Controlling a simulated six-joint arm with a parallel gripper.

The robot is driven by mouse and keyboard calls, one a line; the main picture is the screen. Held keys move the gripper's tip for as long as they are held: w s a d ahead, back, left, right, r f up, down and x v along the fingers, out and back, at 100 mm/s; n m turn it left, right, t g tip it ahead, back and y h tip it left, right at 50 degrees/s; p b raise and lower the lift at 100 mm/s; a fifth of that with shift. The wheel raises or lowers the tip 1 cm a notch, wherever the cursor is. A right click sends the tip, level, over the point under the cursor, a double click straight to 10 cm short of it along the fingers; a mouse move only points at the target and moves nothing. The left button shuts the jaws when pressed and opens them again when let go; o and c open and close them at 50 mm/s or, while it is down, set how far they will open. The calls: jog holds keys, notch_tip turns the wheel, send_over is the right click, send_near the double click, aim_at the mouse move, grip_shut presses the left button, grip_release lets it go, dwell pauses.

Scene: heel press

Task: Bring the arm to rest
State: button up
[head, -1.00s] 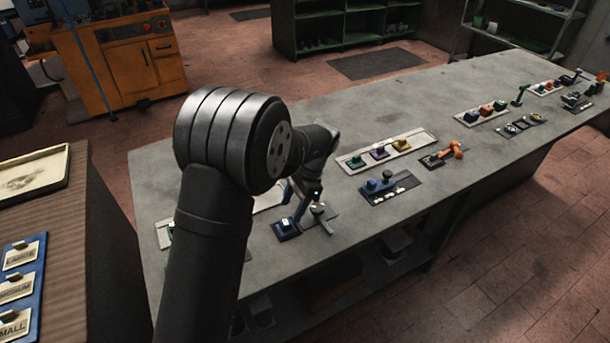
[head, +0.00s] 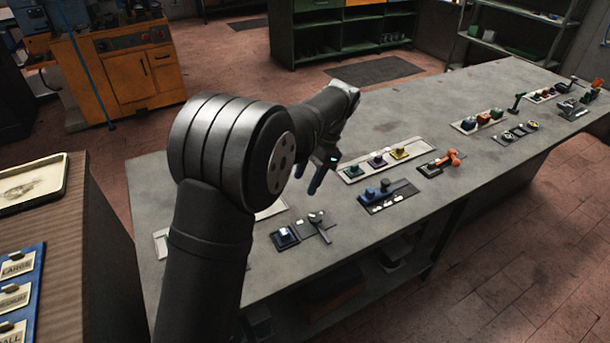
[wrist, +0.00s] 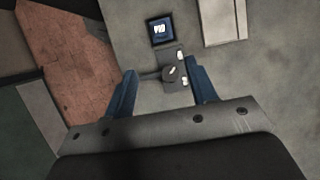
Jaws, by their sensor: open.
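My gripper (head: 306,178) is raised above the grey bench (head: 430,105), its blue fingers pointing down. In the wrist view my gripper (wrist: 163,88) has its two blue fingers wide apart with nothing held between them. Below it on the bench is a small press station (head: 312,226) with a lever and a dark knob, and it also shows in the wrist view (wrist: 172,76). A dark blue block (head: 285,237) with a light top sits at its left. In the wrist view this block (wrist: 160,29) bears light lettering. My gripper is apart from both.
More stations stand along the bench: a blue one (head: 387,194), an orange lever (head: 447,159) and a pale tray (head: 372,163) with coloured blocks. A side table (head: 75,235) with size labels is at left. An orange cabinet (head: 130,70) stands behind. Air above the bench is clear.

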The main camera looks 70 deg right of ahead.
aim_at(284, 231)
jog(key=shift+f, duration=0.1)
dwell(0.3)
jog(key=x, duration=1.7)
jog(key=shift+w+a+f, duration=0.1)
